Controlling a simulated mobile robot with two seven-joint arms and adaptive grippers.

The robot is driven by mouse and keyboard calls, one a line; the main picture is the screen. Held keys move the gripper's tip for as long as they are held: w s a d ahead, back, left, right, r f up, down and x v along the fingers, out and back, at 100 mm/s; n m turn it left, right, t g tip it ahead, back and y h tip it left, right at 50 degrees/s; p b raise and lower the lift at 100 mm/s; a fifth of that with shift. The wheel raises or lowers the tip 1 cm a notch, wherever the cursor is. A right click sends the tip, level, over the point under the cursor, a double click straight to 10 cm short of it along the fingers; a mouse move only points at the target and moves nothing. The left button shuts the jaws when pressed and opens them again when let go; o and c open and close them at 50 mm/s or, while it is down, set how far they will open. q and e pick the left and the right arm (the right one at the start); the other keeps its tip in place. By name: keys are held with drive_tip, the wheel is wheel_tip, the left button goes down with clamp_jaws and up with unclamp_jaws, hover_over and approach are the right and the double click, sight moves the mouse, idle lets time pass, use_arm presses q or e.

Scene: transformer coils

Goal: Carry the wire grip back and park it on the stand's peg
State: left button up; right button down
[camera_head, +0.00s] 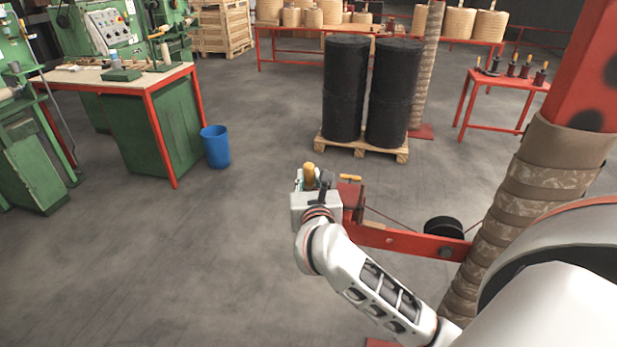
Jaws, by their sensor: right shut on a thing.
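My right gripper (316,190) reaches out over the floor near the middle of the view and is shut on the wire grip. The wire grip's orange-yellow handle (309,174) stands up at the gripper; the rest of it is mostly hidden by my gripper and wrist. Just right of the gripper is the end of the stand's red arm (400,239), with a red block (351,194) and a small yellow handle on top. I cannot make out the peg, or whether the grip touches the stand. My left gripper is not in view.
A thick wrapped post (500,215) rises at the right, with a black spool (444,229) beside the red arm. Black drums stand on a pallet (360,146) behind. A workbench (115,76) and blue bin (215,147) are left. The left floor is clear.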

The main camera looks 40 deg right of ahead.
drive_tip(key=shift+f, duration=0.15)
drive_tip(key=c, duration=1.8)
unclamp_jaws()
drive_tip(key=shift+c, duration=0.2)
drive_tip(key=v, duration=1.2)
